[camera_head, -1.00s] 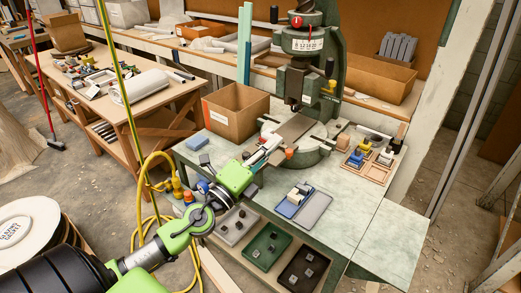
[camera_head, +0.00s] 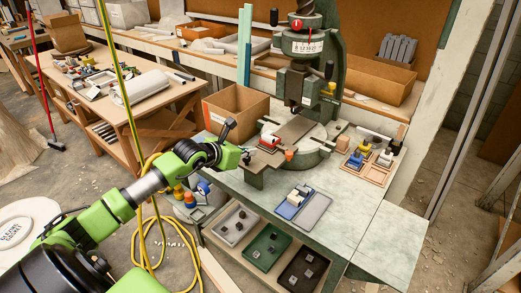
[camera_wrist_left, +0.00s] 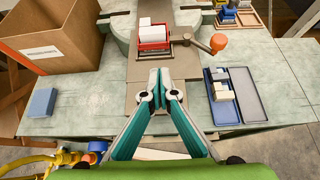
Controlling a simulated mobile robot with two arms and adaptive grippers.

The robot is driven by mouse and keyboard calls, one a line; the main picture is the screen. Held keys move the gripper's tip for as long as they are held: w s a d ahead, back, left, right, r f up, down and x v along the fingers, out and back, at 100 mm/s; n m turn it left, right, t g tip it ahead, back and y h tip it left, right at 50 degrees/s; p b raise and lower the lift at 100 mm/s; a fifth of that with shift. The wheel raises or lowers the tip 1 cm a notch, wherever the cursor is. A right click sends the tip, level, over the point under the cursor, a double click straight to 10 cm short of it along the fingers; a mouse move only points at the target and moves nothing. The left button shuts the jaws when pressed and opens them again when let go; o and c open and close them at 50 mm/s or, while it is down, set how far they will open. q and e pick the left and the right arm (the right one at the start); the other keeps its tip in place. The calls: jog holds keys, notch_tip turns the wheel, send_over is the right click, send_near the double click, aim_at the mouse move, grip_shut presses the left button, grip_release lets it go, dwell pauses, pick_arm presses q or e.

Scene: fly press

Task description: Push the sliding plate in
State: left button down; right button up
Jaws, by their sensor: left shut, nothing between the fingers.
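The sliding plate (camera_head: 293,129) is a flat brown-grey strip on the green press, running from under the press head toward the table's front edge. It also shows in the left wrist view (camera_wrist_left: 120,68). A red clamp (camera_wrist_left: 153,44) with white blocks in it sits on the plate; it is small in the head view (camera_head: 269,141). My left gripper (camera_head: 250,154) is shut and empty near the plate's front end. In the left wrist view its fingertips (camera_wrist_left: 160,88) appear over the plate's front part; contact cannot be told. My right gripper is not in view.
An orange-knobbed handle (camera_wrist_left: 218,42) sticks out right of the clamp. A cardboard box (camera_head: 236,110) stands left of the press. Blue and grey trays (camera_head: 305,204) lie on the table (camera_head: 355,225) at right. A small blue block (camera_wrist_left: 42,102) lies left of the plate.

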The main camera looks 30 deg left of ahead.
aim_at(267, 151)
pick_arm(q)
jog(key=p+x, duration=0.1)
jog(key=x, duration=0.5)
jog(key=shift+w+d+f, duration=0.1)
jog(key=shift+w, duration=0.1)
